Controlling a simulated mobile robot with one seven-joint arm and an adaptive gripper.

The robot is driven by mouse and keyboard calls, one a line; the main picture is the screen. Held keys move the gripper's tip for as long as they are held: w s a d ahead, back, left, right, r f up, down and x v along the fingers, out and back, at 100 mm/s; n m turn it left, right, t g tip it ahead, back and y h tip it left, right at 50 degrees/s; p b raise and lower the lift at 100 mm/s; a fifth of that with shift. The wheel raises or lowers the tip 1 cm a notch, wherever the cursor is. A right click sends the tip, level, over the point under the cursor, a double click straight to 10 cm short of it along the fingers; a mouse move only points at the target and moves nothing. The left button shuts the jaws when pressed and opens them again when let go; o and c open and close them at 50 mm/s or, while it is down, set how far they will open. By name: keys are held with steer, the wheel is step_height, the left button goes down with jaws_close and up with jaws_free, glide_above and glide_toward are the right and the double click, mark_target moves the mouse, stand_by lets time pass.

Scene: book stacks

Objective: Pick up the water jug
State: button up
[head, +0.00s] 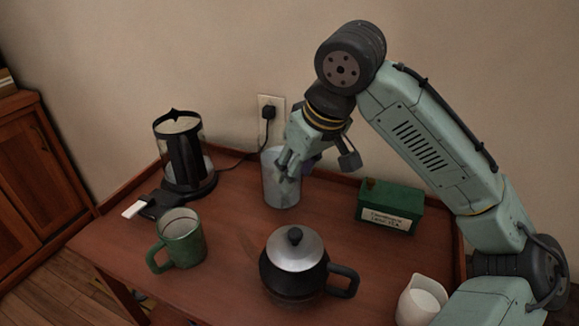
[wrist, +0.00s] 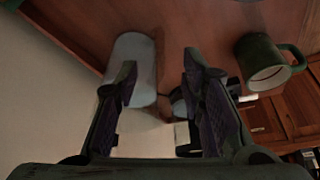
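A pale grey-blue cylindrical vessel (head: 279,192), which looks like the water jug, stands upright on the wooden table near the back wall. It also shows in the wrist view (wrist: 143,56), left of centre. My gripper (head: 318,163) is at the jug's upper right in the head view, with one finger overlapping the jug's upper part. In the wrist view my gripper (wrist: 159,66) has its fingers spread apart with nothing held between them. The left finger overlaps the jug there; I cannot tell whether it touches.
A glass-and-black coffee maker (head: 184,158) stands left of the jug. A green mug (head: 181,240), a black-and-silver kettle (head: 292,268) and a white pitcher (head: 421,301) stand nearer the front. A green box (head: 389,205) sits right. A cord runs to a wall outlet (head: 268,107).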

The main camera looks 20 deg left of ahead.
glide_above(285, 208)
steer(key=d, duration=0.1)
steer(key=f, duration=0.4)
steer(key=shift+s+d+f, duration=0.15)
steer(key=shift+s+f, duration=0.05)
steer(key=shift+s, duration=0.15)
steer(key=x, duration=0.5)
steer(key=shift+w+f, duration=0.3)
jaws_close()
steer(key=shift+r, duration=0.15)
